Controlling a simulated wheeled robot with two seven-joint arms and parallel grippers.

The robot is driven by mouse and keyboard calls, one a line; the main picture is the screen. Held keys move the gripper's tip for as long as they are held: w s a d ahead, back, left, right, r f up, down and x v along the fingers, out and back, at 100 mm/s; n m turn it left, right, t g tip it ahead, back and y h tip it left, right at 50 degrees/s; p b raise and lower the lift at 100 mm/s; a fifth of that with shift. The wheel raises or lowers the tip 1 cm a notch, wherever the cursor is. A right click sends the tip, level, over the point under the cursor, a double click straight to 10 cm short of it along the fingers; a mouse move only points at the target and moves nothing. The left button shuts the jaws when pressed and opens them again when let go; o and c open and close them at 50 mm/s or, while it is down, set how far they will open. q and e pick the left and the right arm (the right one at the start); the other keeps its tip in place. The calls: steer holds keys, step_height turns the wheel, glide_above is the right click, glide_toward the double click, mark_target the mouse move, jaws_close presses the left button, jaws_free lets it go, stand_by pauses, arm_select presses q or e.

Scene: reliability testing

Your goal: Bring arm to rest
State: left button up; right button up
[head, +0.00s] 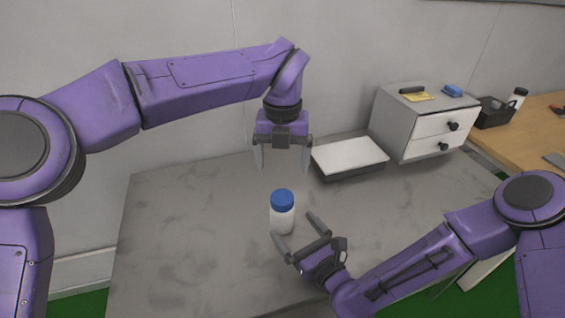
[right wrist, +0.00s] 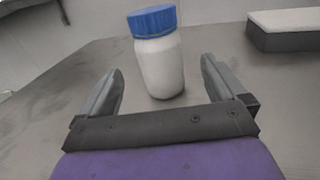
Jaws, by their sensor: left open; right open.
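My left gripper (head: 284,158) is open and empty, pointing down over the back of the grey table, beside the white-topped box. My right gripper (head: 296,232) is open near the table's front, its fingers pointing at a white bottle with a blue cap (head: 282,212). The bottle stands upright on the table. In the right wrist view the bottle (right wrist: 158,62) stands ahead of the two fingers of the right gripper (right wrist: 160,85), seen between them. The fingers do not appear to touch it.
A flat box with a white top (head: 349,154) lies at the table's back. A wooden table (head: 530,122) with a black caddy (head: 492,113) is at the right. The grey table's left side (head: 170,235) is clear.

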steer(key=shift+v, duration=1.1)
